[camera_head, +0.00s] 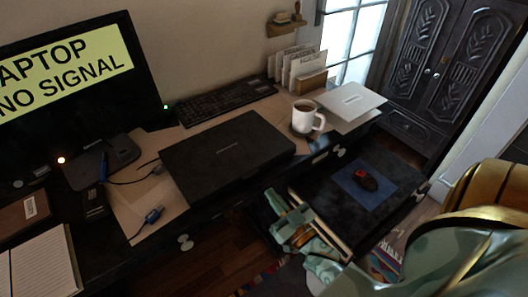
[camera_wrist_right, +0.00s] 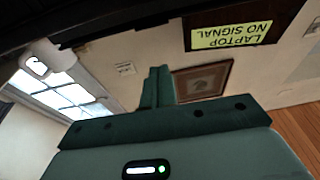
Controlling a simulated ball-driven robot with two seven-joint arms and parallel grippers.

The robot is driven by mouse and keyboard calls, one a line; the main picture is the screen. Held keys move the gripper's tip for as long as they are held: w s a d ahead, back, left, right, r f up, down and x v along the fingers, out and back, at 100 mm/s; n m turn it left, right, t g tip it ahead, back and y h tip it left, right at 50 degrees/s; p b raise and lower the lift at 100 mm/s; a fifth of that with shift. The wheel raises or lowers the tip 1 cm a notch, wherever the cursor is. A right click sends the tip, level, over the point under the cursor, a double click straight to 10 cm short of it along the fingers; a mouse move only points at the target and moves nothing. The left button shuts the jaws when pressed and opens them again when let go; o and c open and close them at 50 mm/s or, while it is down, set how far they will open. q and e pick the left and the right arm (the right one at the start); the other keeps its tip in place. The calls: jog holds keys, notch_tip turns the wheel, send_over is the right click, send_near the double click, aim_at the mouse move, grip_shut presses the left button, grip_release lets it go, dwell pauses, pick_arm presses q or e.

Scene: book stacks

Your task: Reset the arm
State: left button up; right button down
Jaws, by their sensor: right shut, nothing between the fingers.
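My right gripper (camera_head: 274,200) is green and shut with nothing in it. It is in front of the desk, beside the left edge of the pulled-out drawer (camera_head: 405,200) and below the closed black laptop (camera_head: 228,152). My right arm (camera_head: 450,245) reaches in from the lower right. In the right wrist view the shut fingers (camera_wrist_right: 158,88) stand together against the wall. My left gripper is out of view.
A white mug (camera_head: 306,117), a keyboard (camera_head: 215,98) and a monitor (camera_head: 75,75) stand on the desk. A dark carved cabinet (camera_head: 420,75) is at the back right.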

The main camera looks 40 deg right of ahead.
jog(key=shift+s+f, duration=0.15)
jog(key=shift+s, duration=0.25)
jog(key=s+a+f+n+g, duration=0.15)
jog(key=s+f+g, duration=0.55)
jog(key=f, duration=0.7)
jog(key=s+a+f+g, duration=0.3)
jog(key=s+f+g, duration=0.35)
jog(key=f, duration=0.75)
jog(key=s+f+n+g, duration=0.1)
jog(key=s+f+g, duration=0.2)
jog(key=s, duration=1)
jog(key=s+f+n+g+p, duration=0.1)
jog(key=s+f+g, duration=0.3)
jog(key=s, duration=1)
jog(key=shift+s+a+f+y, duration=0.3)
jog(key=shift+a+f+y, duration=0.15)
jog(key=shift+f, duration=0.45)
jog(key=shift+n, duration=0.25)
